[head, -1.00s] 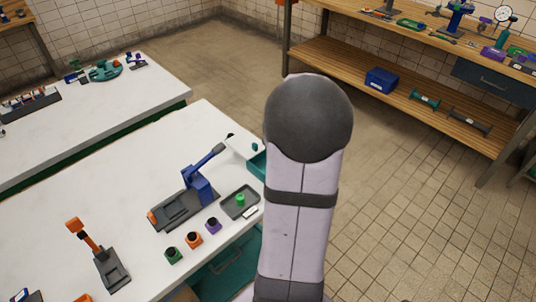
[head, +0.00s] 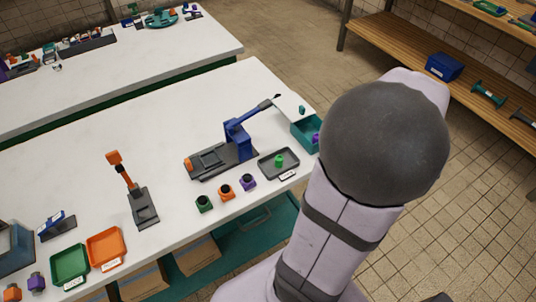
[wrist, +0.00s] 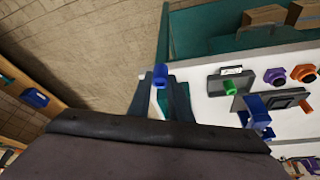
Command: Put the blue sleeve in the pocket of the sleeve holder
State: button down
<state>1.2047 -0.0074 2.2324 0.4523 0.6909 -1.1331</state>
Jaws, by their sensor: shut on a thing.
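In the wrist view the blue sleeve (wrist: 160,75) is held between the tips of my gripper (wrist: 160,84), which is shut on it. The sleeve is clear of the bench surface, near its edge. In the head view my own arm hides the gripper and sleeve. A small grey labelled tray (head: 267,169) holds an upright green cylinder (head: 280,160); both also show right of my gripper in the wrist view. Green (head: 204,204), orange (head: 227,192) and purple (head: 247,182) blocks with dark round openings stand by the front edge. I cannot tell which piece is the sleeve holder.
A blue lever press (head: 238,138) stands behind the blocks. A teal bin (head: 306,137) sits at the bench's right end. An orange-handled tool (head: 142,205) and green (head: 70,264) and orange (head: 106,246) trays are left. The white bench (head: 150,125) is clear behind them.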

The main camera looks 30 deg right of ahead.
jog(key=w+a+n+y+p, duration=0.2)
jog(key=w+a+n, duration=0.2)
jog(key=w+a, duration=0.5)
notch_tip(320, 180, up, 4)
jog(key=n+g+y+p, duration=0.4)
jog(key=n+p, duration=0.2)
jog(key=n, duration=1.1)
send_over(141, 217)
jog(key=d, duration=0.2)
jog(key=shift+f+n, duration=0.25)
jog(key=shift+n, duration=0.45)
jog(key=shift+f+p, duration=0.8)
jog(key=shift+f, duration=4.15)
jog(key=shift+f+b, duration=0.2)
jog(key=shift+b, duration=0.1)
